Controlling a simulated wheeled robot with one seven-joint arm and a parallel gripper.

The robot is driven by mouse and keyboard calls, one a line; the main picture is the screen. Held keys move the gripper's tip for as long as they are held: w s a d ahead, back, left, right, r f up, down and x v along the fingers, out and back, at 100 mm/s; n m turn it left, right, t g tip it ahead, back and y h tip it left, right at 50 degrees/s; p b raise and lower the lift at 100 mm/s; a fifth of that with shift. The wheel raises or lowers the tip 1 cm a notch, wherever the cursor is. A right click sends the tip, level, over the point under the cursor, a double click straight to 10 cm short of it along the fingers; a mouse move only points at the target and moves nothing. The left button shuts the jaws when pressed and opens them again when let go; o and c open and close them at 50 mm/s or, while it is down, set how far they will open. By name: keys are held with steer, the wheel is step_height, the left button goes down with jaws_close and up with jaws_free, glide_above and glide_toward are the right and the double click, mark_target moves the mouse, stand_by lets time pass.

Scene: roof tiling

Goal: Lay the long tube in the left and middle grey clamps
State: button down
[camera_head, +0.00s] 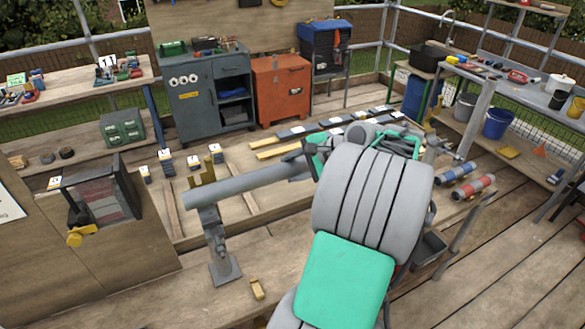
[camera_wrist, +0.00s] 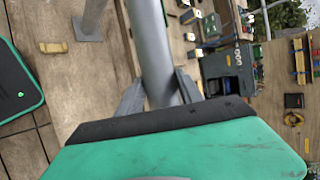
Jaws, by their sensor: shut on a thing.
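The long grey tube (camera_head: 245,183) slants across the head view, its free end to the left and its other end hidden behind my arm. My gripper (camera_wrist: 160,90) is shut on the tube, with a grey finger on each side; the tube also shows in the wrist view (camera_wrist: 153,45). In the head view, the tube crosses over the top of a grey post (camera_head: 214,235) standing on a base plate at the left. I cannot tell whether it touches or lies in a clamp there. A middle clamp is not clearly visible; my arm covers that area.
A small yellow block (camera_head: 257,289) lies near the post's foot. Dark and yellow strips (camera_head: 300,131) lie behind the tube. Red and blue cylinders (camera_head: 472,187) lie at the right. A grey cabinet (camera_head: 207,92) and an orange cabinet (camera_head: 281,88) stand at the back. Plank floor is clear at lower right.

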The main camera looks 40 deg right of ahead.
steer(key=shift+f+b, duration=1.35)
steer(key=shift+b, duration=0.1)
steer(key=shift+f+b, duration=0.35)
steer(key=shift+f, duration=1.3)
steer(key=c, duration=1.1)
jaws_free()
steer(key=o, duration=0.4)
steer(key=shift+f, duration=0.1)
steer(key=shift+s, duration=0.15)
